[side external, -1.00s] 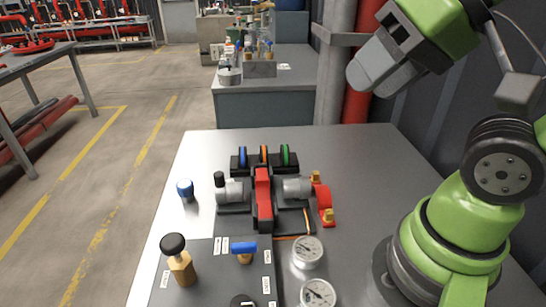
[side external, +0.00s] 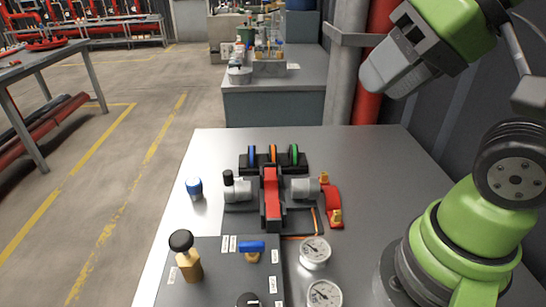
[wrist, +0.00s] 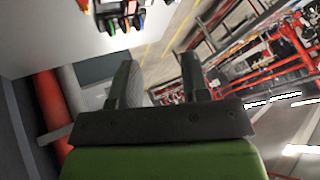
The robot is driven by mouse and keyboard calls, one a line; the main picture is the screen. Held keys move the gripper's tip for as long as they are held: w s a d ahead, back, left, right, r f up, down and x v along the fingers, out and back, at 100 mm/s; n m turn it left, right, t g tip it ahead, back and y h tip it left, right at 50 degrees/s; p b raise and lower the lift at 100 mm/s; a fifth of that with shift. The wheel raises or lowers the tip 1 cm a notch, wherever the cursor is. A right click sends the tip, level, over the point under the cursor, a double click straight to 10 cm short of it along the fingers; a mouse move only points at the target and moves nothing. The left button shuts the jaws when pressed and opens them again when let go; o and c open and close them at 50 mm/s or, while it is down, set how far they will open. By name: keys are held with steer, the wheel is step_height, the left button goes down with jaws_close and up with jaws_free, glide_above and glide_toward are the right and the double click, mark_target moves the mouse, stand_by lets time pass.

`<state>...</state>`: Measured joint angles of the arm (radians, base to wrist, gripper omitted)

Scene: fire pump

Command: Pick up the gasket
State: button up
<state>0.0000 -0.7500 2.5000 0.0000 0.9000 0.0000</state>
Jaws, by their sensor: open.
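A black rack (side external: 262,169) at the back of the grey bench holds three upright thin rings: a blue ring (side external: 252,155), an orange ring (side external: 273,153) and a green ring (side external: 294,154). They look like gaskets, but I cannot tell which one the task means. My gripper (side external: 376,80) is high at the upper right, well above and to the right of the rack, touching nothing. In the wrist view my gripper (wrist: 158,72) has its two fingers apart with nothing between them. Part of the rack shows upside down at that view's top edge.
A pump assembly with a red centre piece (side external: 271,195) stands in front of the rack. A blue-capped part (side external: 194,188) stands at left. Gauges (side external: 314,252), a brass fitting with a black knob (side external: 186,258) and a blue-handled valve (side external: 250,249) are in front. A red pipe (side external: 371,85) rises behind.

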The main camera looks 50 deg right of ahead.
steer(key=shift+o, duration=0.8)
